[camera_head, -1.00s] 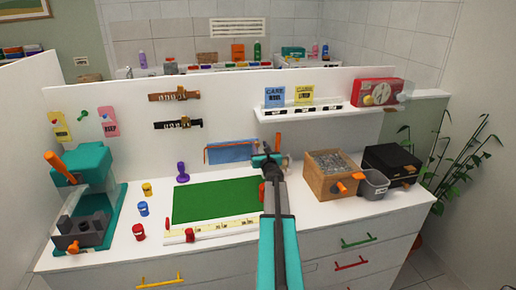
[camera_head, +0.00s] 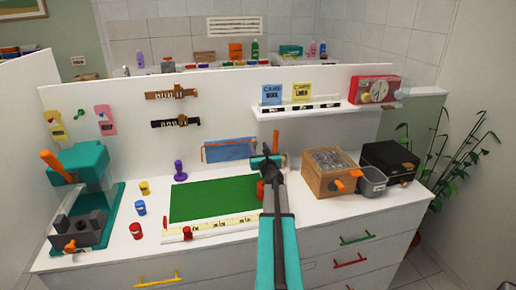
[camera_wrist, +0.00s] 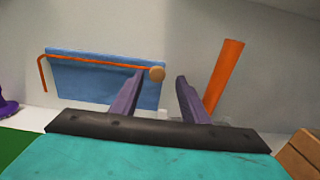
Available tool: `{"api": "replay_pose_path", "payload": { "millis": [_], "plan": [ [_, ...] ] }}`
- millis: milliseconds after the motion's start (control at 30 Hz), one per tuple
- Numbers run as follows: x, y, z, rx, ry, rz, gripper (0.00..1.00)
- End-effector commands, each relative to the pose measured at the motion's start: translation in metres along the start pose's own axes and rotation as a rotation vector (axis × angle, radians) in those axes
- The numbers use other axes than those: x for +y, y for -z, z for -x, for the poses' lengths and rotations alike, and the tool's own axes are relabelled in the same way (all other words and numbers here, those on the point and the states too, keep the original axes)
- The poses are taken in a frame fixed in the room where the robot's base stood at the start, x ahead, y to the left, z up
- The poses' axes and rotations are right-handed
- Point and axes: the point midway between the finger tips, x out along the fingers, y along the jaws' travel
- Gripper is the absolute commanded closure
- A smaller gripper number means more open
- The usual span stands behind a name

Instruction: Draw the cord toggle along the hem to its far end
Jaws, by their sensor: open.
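A blue cloth panel (camera_head: 229,149) stands against the back wall behind the green mat; it also shows in the wrist view (camera_wrist: 95,80). An orange cord (camera_wrist: 95,62) runs along its upper hem and bends down at the left end. A round tan-orange toggle (camera_wrist: 157,73) sits at the right end of the cord. My gripper (camera_head: 266,160) is right of the panel in the head view. In the wrist view my gripper (camera_wrist: 160,80) is open and empty, with the toggle ahead between the fingertips, nearer the left finger. Contact with it cannot be told.
An orange rod (camera_wrist: 225,75) stands just right of my right finger. A wooden box (camera_head: 330,174) and a grey bin (camera_head: 372,182) are to the right. The green mat (camera_head: 212,200) and a purple stamp-like object (camera_head: 180,170) lie left. A shelf (camera_head: 310,110) is above.

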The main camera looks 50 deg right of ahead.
Motion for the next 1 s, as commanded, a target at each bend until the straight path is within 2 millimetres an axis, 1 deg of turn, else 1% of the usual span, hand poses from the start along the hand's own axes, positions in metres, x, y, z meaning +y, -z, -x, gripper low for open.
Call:
{"api": "replay_pose_path", "payload": {
  "millis": [33,100,1000],
  "plan": [
    [0.000,0.001,0.007,0.000,0.000,0.000,0.59],
    [0.000,0.001,0.013,0.000,0.001,0.000,0.59],
    [-0.001,0.000,0.094,0.000,0.003,0.000,0.59]
  ]
}}
